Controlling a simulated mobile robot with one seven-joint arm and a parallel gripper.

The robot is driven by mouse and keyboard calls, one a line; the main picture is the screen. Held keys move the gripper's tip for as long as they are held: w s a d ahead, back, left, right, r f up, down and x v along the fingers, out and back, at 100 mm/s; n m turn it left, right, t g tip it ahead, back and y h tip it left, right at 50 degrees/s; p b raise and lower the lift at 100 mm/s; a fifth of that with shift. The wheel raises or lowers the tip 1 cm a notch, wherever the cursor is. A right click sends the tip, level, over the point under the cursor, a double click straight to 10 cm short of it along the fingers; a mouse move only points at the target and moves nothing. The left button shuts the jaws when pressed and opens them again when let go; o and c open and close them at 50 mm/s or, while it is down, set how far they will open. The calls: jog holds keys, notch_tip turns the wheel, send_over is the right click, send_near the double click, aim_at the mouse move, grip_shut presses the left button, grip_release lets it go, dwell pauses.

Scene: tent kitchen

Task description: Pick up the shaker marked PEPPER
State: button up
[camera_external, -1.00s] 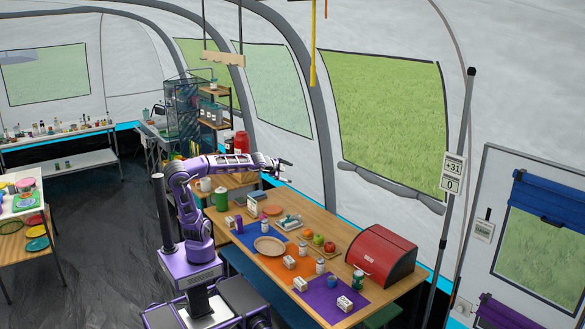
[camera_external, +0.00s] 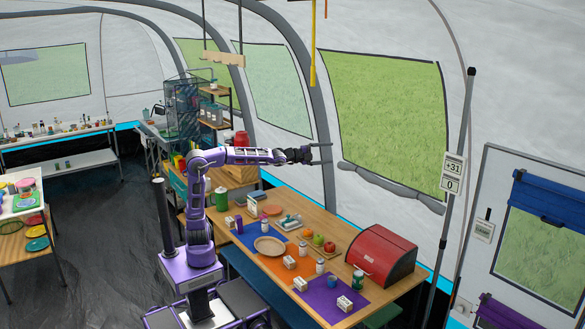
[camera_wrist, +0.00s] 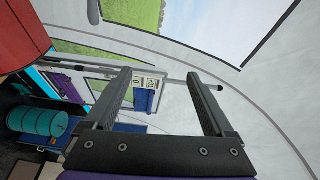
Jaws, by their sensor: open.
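Two small white shaker-like bottles stand on the wooden table, one (camera_external: 303,249) near the plate and one (camera_external: 320,266) on the orange mat. Their markings are too small to read, so I cannot tell which says PEPPER. My gripper (camera_external: 325,153) is open and empty, high above the far side of the table and pointing right. In the wrist view its two fingers (camera_wrist: 159,80) are spread apart with nothing between them. No shaker shows in the wrist view.
On the table (camera_external: 345,269) are blue, orange and purple mats, a tan plate (camera_external: 269,245), a fruit tray, several small white boxes, a green can (camera_external: 358,280) and a red bread box (camera_external: 381,255). The tent wall stands close behind. A teal barrel (camera_wrist: 38,121) shows in the wrist view.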

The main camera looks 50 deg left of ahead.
jog(key=f+n, duration=0.1)
jog(key=n+g+b, duration=0.1)
jog(key=n+g, duration=0.2)
jog(key=n, duration=1.1)
send_over(320, 266)
jog(key=d, duration=0.2)
notch_tip(320, 266, down, 35)
jog(key=s+a+f+n+y, duration=0.1)
jog(key=s+a+f, duration=0.1)
jog(key=s+f, duration=0.35)
jog(key=s+a+f+n+y+b, duration=0.1)
jog(key=s+a+f+n, duration=0.1)
jog(key=f, duration=0.6)
jog(key=s+a+f+n+y, duration=0.1)
jog(key=s+a+f+y, duration=0.1)
jog(key=s+f, duration=0.3)
jog(key=x, duration=0.9)
jog(key=f+x, duration=0.1)
jog(key=x, duration=0.3)
jog(key=shift+a+f+b, duration=0.1)
jog(key=shift+f+b, duration=0.05)
jog(key=shift+b, duration=0.2)
jog(key=shift+x, duration=2.75)
jog(key=shift+f, duration=0.1)
